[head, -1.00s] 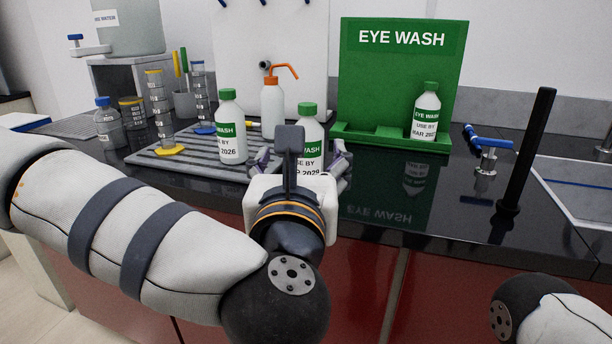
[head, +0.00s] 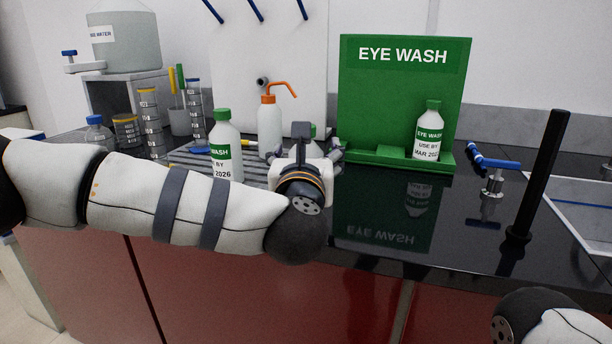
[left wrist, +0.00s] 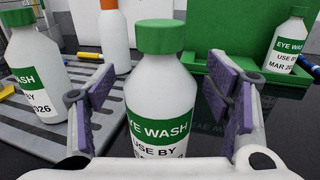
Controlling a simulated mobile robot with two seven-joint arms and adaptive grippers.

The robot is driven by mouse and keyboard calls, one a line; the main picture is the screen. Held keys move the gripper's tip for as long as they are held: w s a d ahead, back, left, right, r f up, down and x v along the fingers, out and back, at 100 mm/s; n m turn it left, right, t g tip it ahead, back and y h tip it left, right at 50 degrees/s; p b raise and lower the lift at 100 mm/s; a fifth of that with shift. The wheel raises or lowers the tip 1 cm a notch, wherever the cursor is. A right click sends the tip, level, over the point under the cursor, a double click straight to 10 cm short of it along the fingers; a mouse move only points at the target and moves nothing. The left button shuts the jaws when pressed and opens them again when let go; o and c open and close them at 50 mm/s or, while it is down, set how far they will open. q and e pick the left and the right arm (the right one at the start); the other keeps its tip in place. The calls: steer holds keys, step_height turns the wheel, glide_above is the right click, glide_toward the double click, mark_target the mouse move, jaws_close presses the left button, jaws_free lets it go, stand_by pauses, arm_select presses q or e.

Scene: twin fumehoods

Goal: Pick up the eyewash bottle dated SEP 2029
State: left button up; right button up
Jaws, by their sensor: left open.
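A white eyewash bottle with a green cap (left wrist: 160,80) stands upright in the middle of the left wrist view. Its label reads EYE WASH, USE BY; the date line is hidden now, but its year read 2029 in the earlier head view. In the head view only part of its top (head: 314,131) shows behind my left gripper (head: 305,156). My left gripper (left wrist: 160,97) is open, its purple-padded fingers on either side of the bottle with gaps visible. My right gripper is out of view.
Another eyewash bottle (head: 226,150), marked 2026, stands left on the ribbed grey tray (head: 190,160). A third (head: 428,130), marked MAR, stands on the green EYE WASH stand (head: 385,95). An orange-topped wash bottle (head: 269,125) is behind.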

arm_select(q)
steer(key=c, duration=1.5)
steer(key=shift+r, duration=0.2)
